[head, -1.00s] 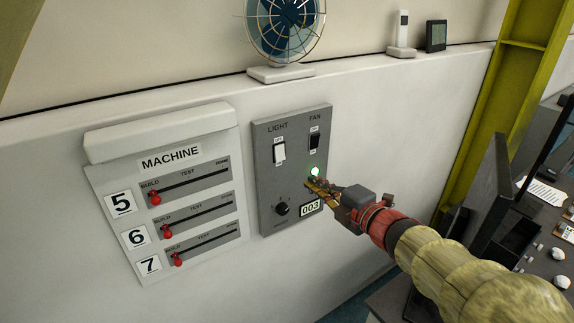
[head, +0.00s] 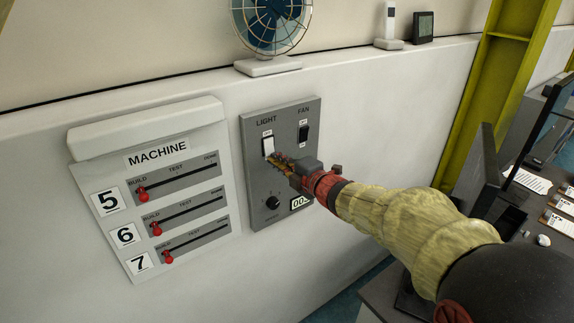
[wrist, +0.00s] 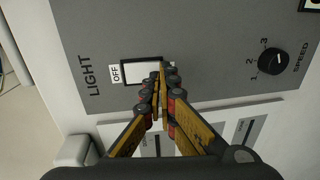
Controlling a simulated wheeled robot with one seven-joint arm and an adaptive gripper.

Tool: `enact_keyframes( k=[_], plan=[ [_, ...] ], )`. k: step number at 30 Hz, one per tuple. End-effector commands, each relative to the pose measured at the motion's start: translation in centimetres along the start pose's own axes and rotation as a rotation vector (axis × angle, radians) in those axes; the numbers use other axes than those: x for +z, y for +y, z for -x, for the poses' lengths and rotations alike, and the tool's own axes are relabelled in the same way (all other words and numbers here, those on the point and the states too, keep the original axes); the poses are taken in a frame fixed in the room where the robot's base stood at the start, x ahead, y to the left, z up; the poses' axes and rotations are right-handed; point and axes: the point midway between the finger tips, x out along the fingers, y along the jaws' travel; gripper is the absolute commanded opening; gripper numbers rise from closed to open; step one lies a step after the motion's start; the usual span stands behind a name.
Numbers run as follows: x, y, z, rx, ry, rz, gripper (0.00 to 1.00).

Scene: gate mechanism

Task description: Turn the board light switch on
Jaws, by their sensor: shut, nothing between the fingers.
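The light switch (head: 268,146) is a white rocker under the LIGHT label on the grey board (head: 287,110). In the wrist view the light switch (wrist: 139,72) shows an OFF label at one end; its other end is hidden behind my fingers. My gripper (head: 274,157) is shut and empty, with its fingertips at the lower end of the switch. In the wrist view my gripper (wrist: 161,72) overlaps the hidden end of the switch. I cannot tell whether the tips touch it.
A black fan switch (head: 304,132) is to the right on the board. A speed knob (head: 272,202) and a number display (head: 300,203) are below. The machine panel (head: 150,190) with red sliders is at left. A fan (head: 270,25) stands on the ledge above.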

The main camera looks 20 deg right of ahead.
Motion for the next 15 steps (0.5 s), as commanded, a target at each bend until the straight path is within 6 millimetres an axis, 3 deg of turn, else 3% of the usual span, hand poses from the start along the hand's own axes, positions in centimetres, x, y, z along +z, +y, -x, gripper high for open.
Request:
enact_keyframes(
  k=[5,15],
  plan=[
    [0.02,0.00,-0.95,0.001,-0.001,-0.002,0.00],
    [0.03,-0.02,-1.03,0.001,-0.001,-0.001,0.00]
  ],
)
